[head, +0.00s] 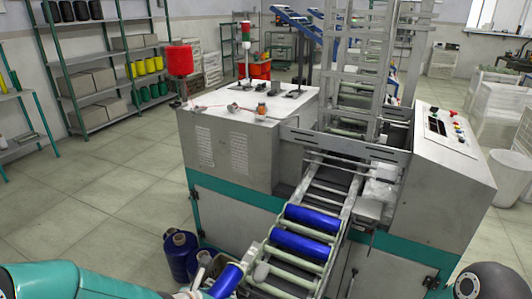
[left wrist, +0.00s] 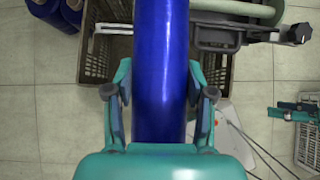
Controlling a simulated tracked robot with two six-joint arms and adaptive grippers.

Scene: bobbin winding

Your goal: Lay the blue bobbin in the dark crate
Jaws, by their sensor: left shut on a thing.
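My left gripper (left wrist: 161,85) is shut around a long, shiny blue bobbin (left wrist: 161,45), with a finger on each side of it. In the head view the held bobbin (head: 226,281) shows at the bottom, tilted, left of the roller conveyor's lower end. The dark crate (left wrist: 97,68) has slatted walls and lies below the bobbin in the left wrist view. The bobbin and gripper hide much of its middle, so I cannot tell whether they touch. Two more blue bobbins (head: 312,220) lie across the conveyor rollers. My right gripper is not in view.
The roller conveyor (head: 290,272) slopes down from the grey winding machine (head: 235,148). Dark blue yarn cones (head: 180,252) stand on the floor beside the crate. A light grey basket (left wrist: 308,143) is at the right in the left wrist view. Tiled floor at the left is clear.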

